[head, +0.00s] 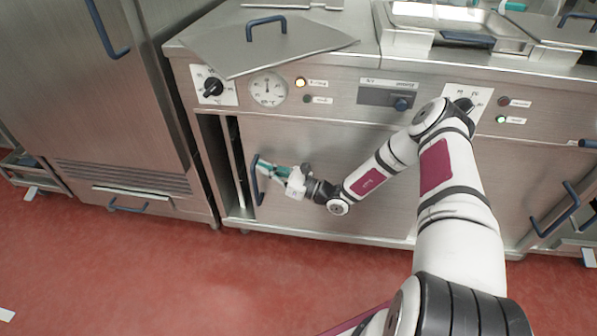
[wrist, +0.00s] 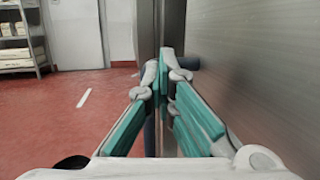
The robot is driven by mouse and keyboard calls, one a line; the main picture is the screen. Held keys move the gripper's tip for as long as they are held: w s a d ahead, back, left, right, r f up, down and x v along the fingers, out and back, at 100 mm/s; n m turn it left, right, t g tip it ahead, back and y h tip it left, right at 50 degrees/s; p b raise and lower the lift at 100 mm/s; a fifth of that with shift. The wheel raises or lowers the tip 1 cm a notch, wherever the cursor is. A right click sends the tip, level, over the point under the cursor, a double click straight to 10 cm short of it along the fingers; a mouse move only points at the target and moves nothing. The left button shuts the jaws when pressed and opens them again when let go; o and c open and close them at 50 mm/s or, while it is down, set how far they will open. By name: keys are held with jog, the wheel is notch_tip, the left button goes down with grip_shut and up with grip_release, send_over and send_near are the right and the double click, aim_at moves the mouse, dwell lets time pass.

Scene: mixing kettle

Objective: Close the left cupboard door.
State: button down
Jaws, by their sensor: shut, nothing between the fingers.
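The left cupboard door (head: 318,140) is a brushed steel panel under the control panel. It stands ajar, with a dark gap along its left edge. Its dark blue bar handle (head: 256,182) is upright near that edge. My gripper (head: 262,166) is beside the upper part of the handle, its teal fingers pointing left along the door front. In the wrist view my gripper (wrist: 168,62) has its fingertips together with nothing between them. Blue handle parts show behind the fingers there, partly hidden; I cannot tell whether they touch. The door face (wrist: 255,65) fills the right side.
A steel cabinet (head: 95,110) with a blue handle stands close on the left. A right cupboard handle (head: 557,212) is at the right. Control knobs and a gauge (head: 267,88) sit above the door. The red floor (head: 170,275) in front is clear. A shelf rack (wrist: 22,40) is farther off.

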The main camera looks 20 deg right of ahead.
jog(key=w+a, duration=0.6)
jog(key=a, duration=0.4)
jog(key=shift+w+a, duration=0.3)
jog(key=shift+a, duration=0.05)
jog(key=shift+a, duration=0.15)
jog(key=p+v, duration=0.2)
jog(key=v, duration=1.2)
jog(key=shift+d, duration=0.45)
